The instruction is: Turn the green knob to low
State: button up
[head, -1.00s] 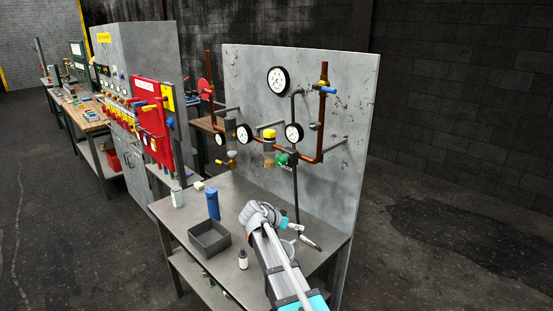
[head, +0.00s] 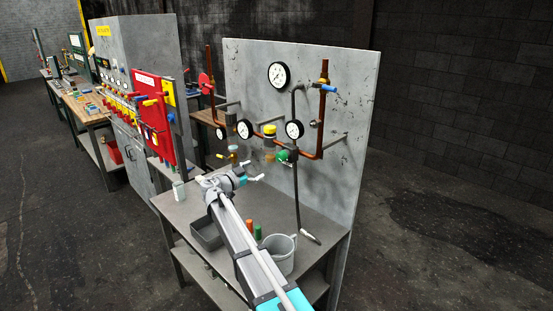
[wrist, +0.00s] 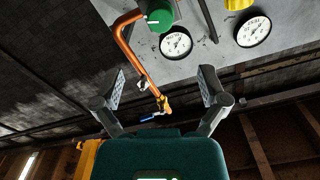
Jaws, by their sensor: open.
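The green knob (head: 284,156) is on the pipework of the grey panel, just below the right-hand small gauge. In the wrist view the green knob (wrist: 160,14) is at the top, partly cut off, with a white mark on its face. I cannot read any setting on it. My gripper (head: 248,172) is open and empty, to the left of and a little below the knob in the head view, apart from it. Both fingers of my gripper (wrist: 163,88) show wide apart in the wrist view, with nothing between them.
A copper pipe (head: 321,125) with a blue-handled valve (head: 329,88) rises right of the knob. A yellow knob (head: 270,130) and gauges (head: 294,130) are close by. Below, the bench holds a grey bucket (head: 281,258) and a dark tray (head: 205,234).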

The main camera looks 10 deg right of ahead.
aim_at(279, 158)
jog(key=shift+d, duration=0.1)
jog(key=x, duration=1.3)
jog(key=shift+w+d, duration=0.25)
jog(key=shift+w, duration=0.05)
